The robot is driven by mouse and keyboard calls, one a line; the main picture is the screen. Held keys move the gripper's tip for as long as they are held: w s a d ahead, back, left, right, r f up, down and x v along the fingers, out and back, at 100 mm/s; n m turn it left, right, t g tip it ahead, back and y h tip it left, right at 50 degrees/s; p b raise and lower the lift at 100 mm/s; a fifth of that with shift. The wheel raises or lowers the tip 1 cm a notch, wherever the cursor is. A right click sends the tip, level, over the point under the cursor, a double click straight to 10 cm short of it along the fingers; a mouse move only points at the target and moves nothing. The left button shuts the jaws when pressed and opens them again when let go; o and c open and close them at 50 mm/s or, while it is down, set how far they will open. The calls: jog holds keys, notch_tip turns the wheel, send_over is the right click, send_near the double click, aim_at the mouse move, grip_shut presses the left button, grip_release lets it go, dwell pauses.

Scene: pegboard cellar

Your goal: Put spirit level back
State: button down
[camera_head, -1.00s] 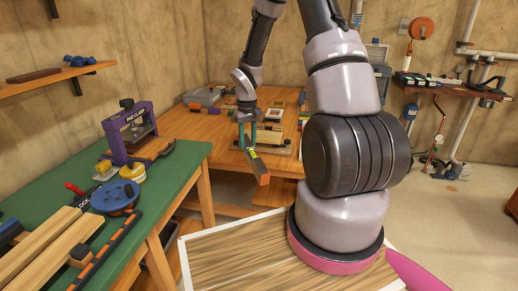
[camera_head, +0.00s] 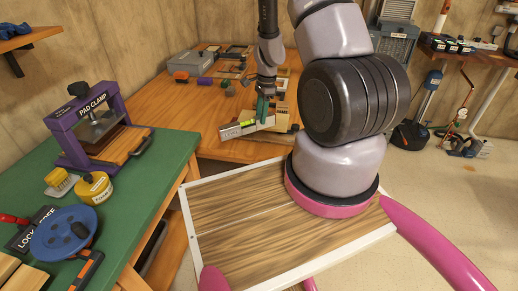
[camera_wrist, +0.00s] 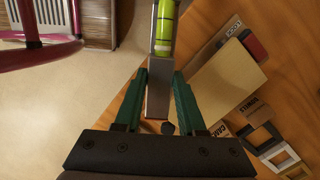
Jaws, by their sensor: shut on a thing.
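The spirit level (camera_head: 243,128) is a short bar with a bright yellow-green vial, held level in the head view near the front edge of the far wooden table. In the wrist view the spirit level (camera_wrist: 158,90) points away between the jaws, its vial end farthest. My gripper (camera_head: 262,112) has green fingers and is shut on the spirit level; the fingers (camera_wrist: 158,98) show on both sides of it in the wrist view. A pale wooden block or board (camera_wrist: 226,82) lies on the table just right of the level. I cannot tell whether the level touches anything.
Several labelled frames (camera_wrist: 264,138) lie on the wooden table (camera_head: 165,115). A grey case (camera_head: 192,64) stands at its back left. The green bench (camera_head: 125,215) at the left holds a purple pad clamp (camera_head: 68,130). Floor (camera_wrist: 100,75) shows left of the table edge.

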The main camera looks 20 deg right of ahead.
aim_at(273, 125)
jog(key=d+m, duration=0.1)
jog(key=m, duration=0.1)
jog(key=d+f+m, duration=0.1)
jog(key=d+m, duration=0.1)
jog(key=d+f+m+t, duration=0.1)
jog(key=m, duration=0.1)
jog(key=shift+s+d+f+m, duration=0.25)
jog(key=shift+s+d+m, duration=0.05)
jog(key=shift+s, duration=0.05)
jog(key=shift+d+f, duration=0.15)
jog(key=shift+f, duration=0.2)
notch_tip(273, 125, down, 9)
jog(key=shift+f, duration=0.2)
jog(key=c, duration=0.5)
grip_release()
jog(key=shift+f, duration=0.15)
